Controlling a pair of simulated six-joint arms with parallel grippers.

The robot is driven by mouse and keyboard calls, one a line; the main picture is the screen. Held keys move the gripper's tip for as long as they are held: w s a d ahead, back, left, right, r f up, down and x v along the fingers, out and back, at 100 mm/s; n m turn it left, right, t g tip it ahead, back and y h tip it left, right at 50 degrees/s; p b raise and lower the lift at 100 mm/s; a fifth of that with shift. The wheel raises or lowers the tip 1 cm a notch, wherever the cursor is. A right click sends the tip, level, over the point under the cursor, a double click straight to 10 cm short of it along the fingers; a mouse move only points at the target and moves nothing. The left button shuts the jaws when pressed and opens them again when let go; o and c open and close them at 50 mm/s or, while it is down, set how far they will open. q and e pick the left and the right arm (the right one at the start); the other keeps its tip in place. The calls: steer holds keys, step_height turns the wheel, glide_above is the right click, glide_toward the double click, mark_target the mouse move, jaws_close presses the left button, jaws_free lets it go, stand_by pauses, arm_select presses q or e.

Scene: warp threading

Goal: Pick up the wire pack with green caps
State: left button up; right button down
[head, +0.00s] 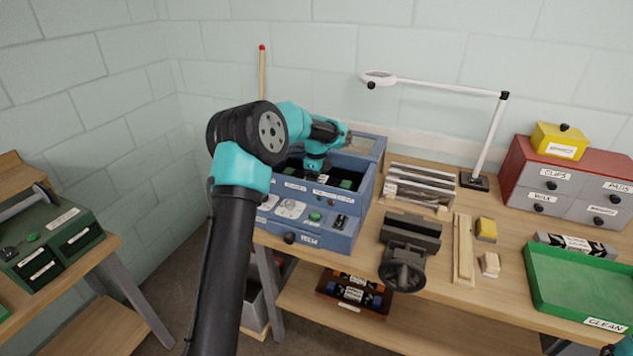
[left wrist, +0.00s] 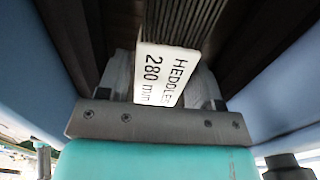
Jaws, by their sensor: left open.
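The blue chest (head: 368,185) stands open on the bench, its lid raised. Inside are dark contents with small green parts (head: 345,184), which may be the green caps; the pack itself is mostly hidden behind my arm. My left gripper (head: 316,166) reaches down into the chest. In the left wrist view, a dark ridged pack (left wrist: 187,22) with a white label (left wrist: 160,76) reading "HEDDLES 280 mm" lies between the open fingers. No green shows on it there, and I cannot tell whether the fingers touch it.
The chest's blue walls (left wrist: 285,75) rise close on both sides of the gripper. To the right are a rack of strips (head: 418,188), a dark vise (head: 405,255), a lamp (head: 490,140) and a green tray (head: 575,285). A red drawer cabinet (head: 570,180) stands far right.

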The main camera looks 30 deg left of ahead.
arm_select(q)
steer(key=shift+c, duration=0.3)
steer(key=c, duration=0.9)
steer(key=shift+r, duration=0.15)
step_height(320, 180, up, 10)
steer(key=shift+f, duration=0.1)
stand_by(0.4)
